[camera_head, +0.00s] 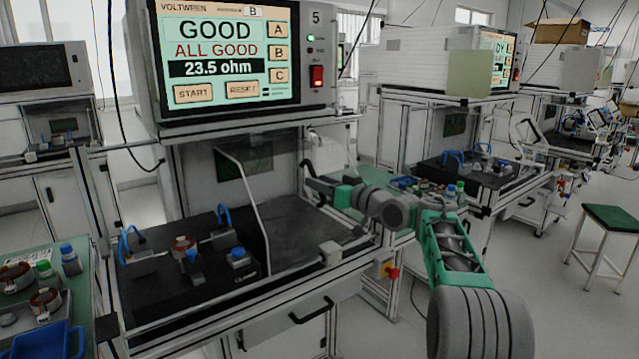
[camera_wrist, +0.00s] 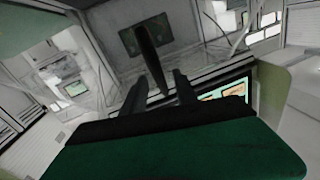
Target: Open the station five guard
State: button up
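The station five guard (camera_head: 258,222) is a clear panel with a pale frame, standing over the black work mat on the station bench. My arm reaches in from the lower right, and my gripper (camera_head: 312,180) is at the right side of the guard, in front of the station. In the wrist view my gripper's two dark fingers (camera_wrist: 160,92) are apart. A dark bar (camera_wrist: 150,48) stands between them, with narrow gaps at its sides; I cannot tell whether it is the guard's handle. The guard's hinges and any contact with my gripper are not clear.
The tester screen (camera_head: 228,52) reads "GOOD", with a red switch (camera_head: 317,76) beside it. A stator (camera_head: 185,250) and blue-handled parts (camera_head: 238,257) are on the mat. A blue tray (camera_head: 52,340) is at the lower left. A green stool (camera_head: 610,218) stands on the right floor.

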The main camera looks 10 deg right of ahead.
jog(key=v, duration=0.7)
jog(key=shift+s+d+b, duration=0.2)
jog(key=shift+s+b, duration=0.05)
jog(key=shift+b, duration=0.15)
jog(key=shift+r, duration=0.1)
jog(key=s+a+f+m+g+h+p, duration=0.2)
jog(key=s+a+g+h+p, duration=0.3)
jog(key=s+p, duration=0.4)
jog(key=s+d+f+m+g+h+p, duration=0.1)
jog(key=s+f, duration=0.4)
jog(key=s, duration=0.9)
jog(key=s+d+f+m+g+h+p, duration=0.2)
jog(key=s+f+g+h+p, duration=0.2)
jog(key=s, duration=1.1)
jog(key=shift+f+m+g+h+p, duration=0.3)
jog(key=shift+f+m+g, duration=0.1)
jog(key=shift+f+g, duration=0.3)
